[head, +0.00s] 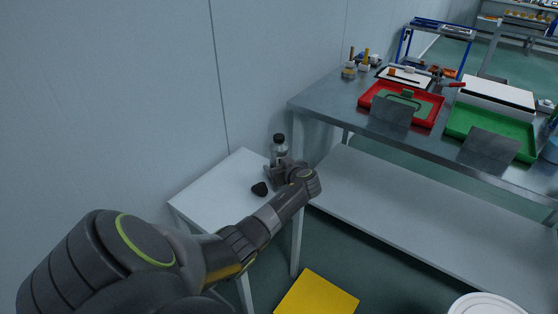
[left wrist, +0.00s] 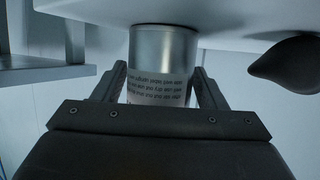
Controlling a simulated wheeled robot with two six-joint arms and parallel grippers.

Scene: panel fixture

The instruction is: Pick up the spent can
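The spent can (head: 279,150) is a grey cylinder with a black top, standing upright on a small white side table (head: 213,190). In the left wrist view, which is upside down, the can (left wrist: 163,62) is silver with a pale printed label. My left gripper (head: 281,170) is low at the can. Its fingers (left wrist: 160,85) are on either side of the can and look open, with a thin gap at least on one side. The can's upper part is hidden behind the gripper body in the wrist view. My right gripper is not in view.
A small black object (head: 259,189) lies on the side table beside the can, and also shows in the wrist view (left wrist: 290,65). A metal workbench with a red tray (head: 428,122) and a green tray (head: 459,133) stands to the right. The wall is close behind.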

